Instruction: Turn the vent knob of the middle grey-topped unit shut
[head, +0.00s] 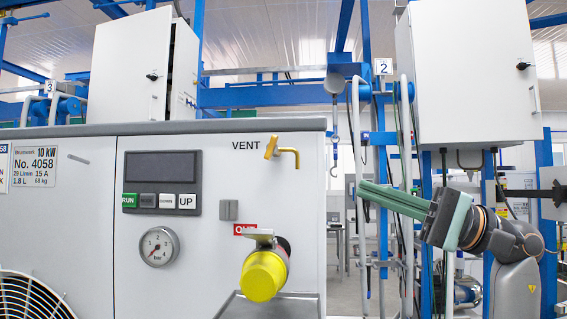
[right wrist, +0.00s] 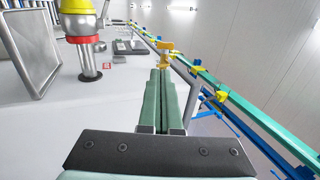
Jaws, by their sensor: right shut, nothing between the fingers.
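The grey-topped unit (head: 218,220) fills the left half of the head view, with a white front and a grey top edge. Its brass vent knob (head: 271,147) sits at the upper right of the front, beside the word VENT, with a short bent brass spout to its right. My right gripper (head: 362,192), with green fingers, is shut and empty, to the right of the unit and apart from it. In the right wrist view the shut fingertips (right wrist: 164,72) point towards the brass vent knob (right wrist: 167,46), which shows just past them. My left gripper is not in view.
A yellow-capped fitting (head: 264,275) sticks out of the front below the vent. A dial gauge (head: 160,246) and a button panel (head: 162,182) are to its left. Blue frame posts and a white cabinet (head: 470,70) stand behind my right arm.

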